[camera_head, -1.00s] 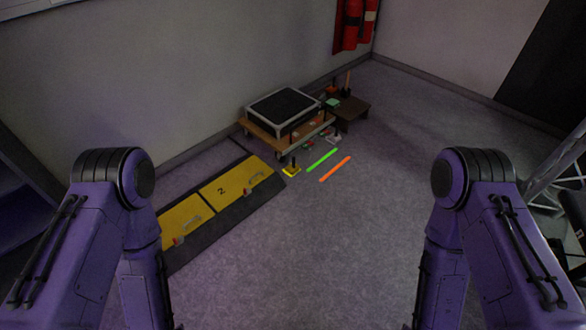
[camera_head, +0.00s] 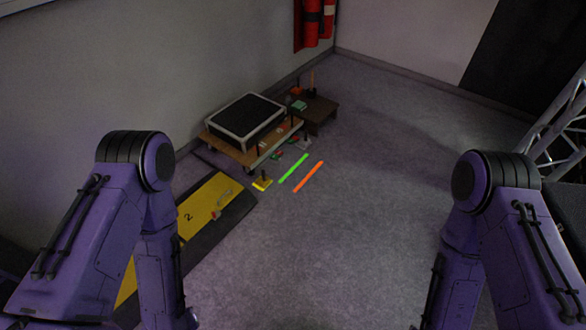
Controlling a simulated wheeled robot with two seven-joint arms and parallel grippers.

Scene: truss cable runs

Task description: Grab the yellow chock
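The yellow chock (camera_head: 262,184) is a small yellow piece with a dark upright post. It sits on the grey floor, close to the end of the yellow-and-black cable ramp and in front of the low wooden dolly. My two purple arms come down at the left and right of the head view. Both grippers are out of the picture, and the chock is well ahead of the arms with nothing touching it.
The cable ramp (camera_head: 211,206) runs along the left. The wooden dolly (camera_head: 229,147) carries a black-topped case (camera_head: 246,118). A green strip (camera_head: 293,168) and an orange strip (camera_head: 309,176) lie right of the chock. A dark low table (camera_head: 318,113) stands behind. Floor at centre right is clear.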

